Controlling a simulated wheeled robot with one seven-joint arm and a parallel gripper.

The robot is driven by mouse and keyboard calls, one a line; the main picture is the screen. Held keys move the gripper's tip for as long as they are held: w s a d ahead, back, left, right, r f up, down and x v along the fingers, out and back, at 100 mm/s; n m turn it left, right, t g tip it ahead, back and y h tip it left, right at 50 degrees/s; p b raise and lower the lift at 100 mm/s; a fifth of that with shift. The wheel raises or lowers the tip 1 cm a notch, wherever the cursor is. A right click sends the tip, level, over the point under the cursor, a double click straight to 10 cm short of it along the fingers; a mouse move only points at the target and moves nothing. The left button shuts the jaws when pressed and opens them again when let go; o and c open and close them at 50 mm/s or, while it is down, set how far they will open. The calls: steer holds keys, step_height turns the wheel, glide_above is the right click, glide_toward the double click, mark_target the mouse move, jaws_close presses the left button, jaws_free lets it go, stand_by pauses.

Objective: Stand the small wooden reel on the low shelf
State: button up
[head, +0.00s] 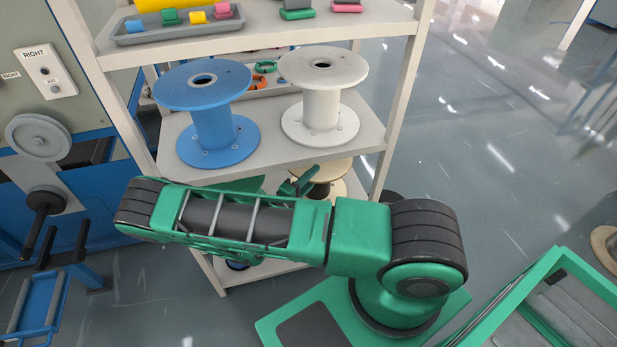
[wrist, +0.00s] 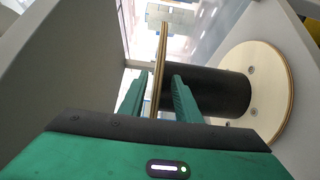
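The small wooden reel (head: 334,172) has pale flanges and a dark core. In the head view it is upright at the low shelf (head: 262,276), partly hidden by my arm and the middle shelf. In the wrist view its core (wrist: 222,92) lies sideways because the camera is rolled, and its lower flange (wrist: 272,85) appears to be against the pale shelf surface. My gripper (wrist: 159,76) has its fingers on either side of the upper flange, seen edge-on, with a gap on both sides. My gripper (head: 297,185) shows only partly in the head view.
A blue reel (head: 219,127) and a white reel (head: 321,104) stand on the middle shelf above my arm. A grey tray (head: 180,32) with small coloured pieces is on the top shelf. Shelf posts are close to my arm. A green frame (head: 560,262) is at the right.

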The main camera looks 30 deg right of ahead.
steer(key=v, duration=1)
steer(key=shift+a, duration=0.4)
steer(key=shift+s, duration=0.15)
